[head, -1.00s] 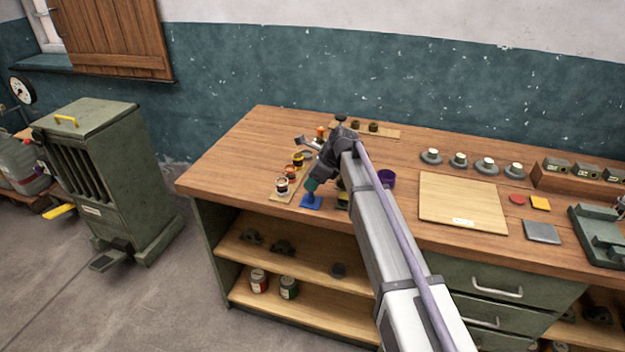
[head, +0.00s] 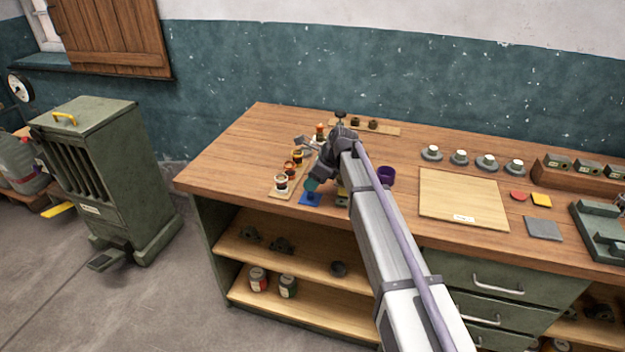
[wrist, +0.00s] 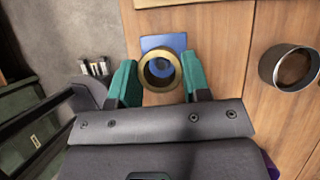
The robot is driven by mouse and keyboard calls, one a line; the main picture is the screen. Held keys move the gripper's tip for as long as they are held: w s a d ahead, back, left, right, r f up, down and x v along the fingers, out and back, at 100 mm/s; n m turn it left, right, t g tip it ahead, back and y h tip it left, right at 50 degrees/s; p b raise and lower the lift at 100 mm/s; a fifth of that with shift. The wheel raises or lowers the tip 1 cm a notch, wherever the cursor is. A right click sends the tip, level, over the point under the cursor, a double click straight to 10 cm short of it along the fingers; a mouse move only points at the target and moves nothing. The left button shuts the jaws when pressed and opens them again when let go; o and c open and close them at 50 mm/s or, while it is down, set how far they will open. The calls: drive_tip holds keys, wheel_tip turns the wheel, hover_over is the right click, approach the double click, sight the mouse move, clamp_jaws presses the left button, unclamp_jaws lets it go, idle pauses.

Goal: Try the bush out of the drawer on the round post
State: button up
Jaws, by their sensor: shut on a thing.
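A brass-coloured bush (wrist: 147,77), a short open ring, sits between the teal fingers of my gripper (wrist: 160,82) in the wrist view, and the gripper is shut on it. The round blue post (wrist: 158,67) shows through the bush's bore, on a blue square plate (wrist: 177,41). I cannot tell whether the bush is around the post or just above it. In the head view my gripper (head: 311,185) points down over the blue plate (head: 309,200) near the bench's front edge. The bush is not discernible there.
A strip with several dark-and-orange pieces (head: 282,182) stands just left of the plate. A purple cup (head: 386,175) stands to the right. In the wrist view a metal ring (wrist: 288,68) is at right. A pale board (head: 463,195) lies farther right. The bench's left part is clear.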

drive_tip(key=shift+f+b, duration=0.85)
drive_tip(key=shift+f, duration=0.05)
drive_tip(key=o, duration=1.1)
drive_tip(key=w+p+v, duration=0.1)
drive_tip(key=p+v, duration=0.8)
drive_tip(key=v, duration=0.1)
drive_tip(key=shift+s+d+r, duration=0.15)
drive_tip(key=shift+s+r, duration=0.3)
drive_tip(key=shift+s, duration=0.1)
